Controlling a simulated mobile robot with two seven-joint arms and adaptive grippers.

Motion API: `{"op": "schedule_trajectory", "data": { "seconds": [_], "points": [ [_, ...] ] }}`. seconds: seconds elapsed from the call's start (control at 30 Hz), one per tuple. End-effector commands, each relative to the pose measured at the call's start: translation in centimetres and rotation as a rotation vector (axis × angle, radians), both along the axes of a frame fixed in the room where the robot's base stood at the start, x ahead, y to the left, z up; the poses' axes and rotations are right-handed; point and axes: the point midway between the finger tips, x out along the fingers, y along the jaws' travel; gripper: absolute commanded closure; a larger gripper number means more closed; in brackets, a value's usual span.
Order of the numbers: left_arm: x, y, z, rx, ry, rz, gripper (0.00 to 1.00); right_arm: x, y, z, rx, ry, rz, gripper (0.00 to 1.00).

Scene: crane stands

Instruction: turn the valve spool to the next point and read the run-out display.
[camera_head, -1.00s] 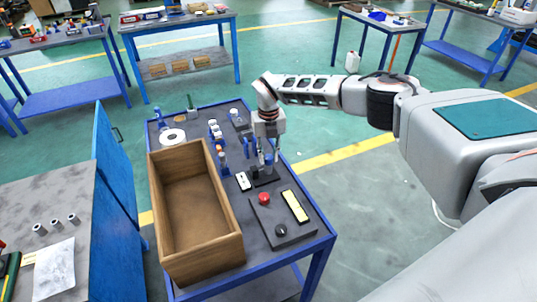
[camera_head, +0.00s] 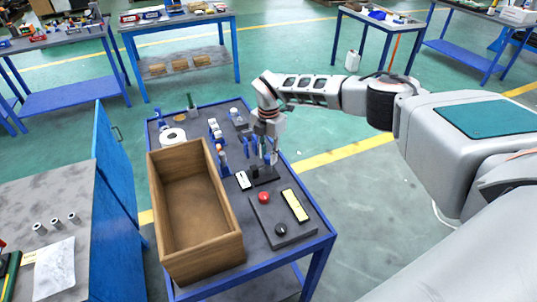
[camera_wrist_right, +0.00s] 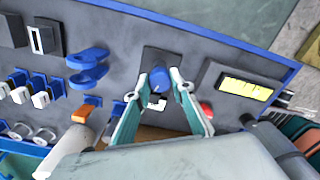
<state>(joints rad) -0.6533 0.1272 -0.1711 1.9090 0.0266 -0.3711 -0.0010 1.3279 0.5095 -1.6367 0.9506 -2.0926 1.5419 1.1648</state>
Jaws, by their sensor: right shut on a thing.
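My right gripper (camera_head: 262,152) reaches down over the right side of the blue-edged bench. In the right wrist view its two green-lined fingers (camera_wrist_right: 162,92) stand on either side of a blue round part, which looks like the end of the valve spool (camera_wrist_right: 159,77), and are shut on it. It rises from a dark block (camera_head: 264,176). The yellow-lit run-out display (camera_head: 295,206) lies on a dark plate beside it and also shows in the right wrist view (camera_wrist_right: 245,88); its reading is too small to make out. My left gripper is not in view.
A red button (camera_head: 264,197) and a black knob (camera_head: 281,230) sit on the display's plate. An open, empty wooden crate (camera_head: 232,248) covers the bench's left front. A white ring (camera_head: 173,136) and several small parts stand at the back. The floor right of the bench is clear.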

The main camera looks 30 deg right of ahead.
Motion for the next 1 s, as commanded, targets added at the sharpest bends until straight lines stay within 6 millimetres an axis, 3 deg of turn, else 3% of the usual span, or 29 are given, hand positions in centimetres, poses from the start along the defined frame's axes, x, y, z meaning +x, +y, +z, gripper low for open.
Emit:
{"op": "schedule_trajectory", "data": {
  "seconds": [0.4,0.93,0.97,1.0],
  "points": [
    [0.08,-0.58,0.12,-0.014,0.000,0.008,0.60,0.02,-0.04,0.03,-0.001,0.000,-0.184,0.99],
    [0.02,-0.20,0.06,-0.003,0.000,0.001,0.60,0.02,-0.05,0.03,-0.001,0.000,-0.208,0.99],
    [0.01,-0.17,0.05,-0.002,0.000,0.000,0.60,0.02,-0.05,0.03,-0.001,-0.001,-0.208,0.75],
    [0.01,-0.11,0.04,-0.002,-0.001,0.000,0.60,0.02,-0.05,0.02,-0.001,0.000,-0.208,0.64]
  ]
}}
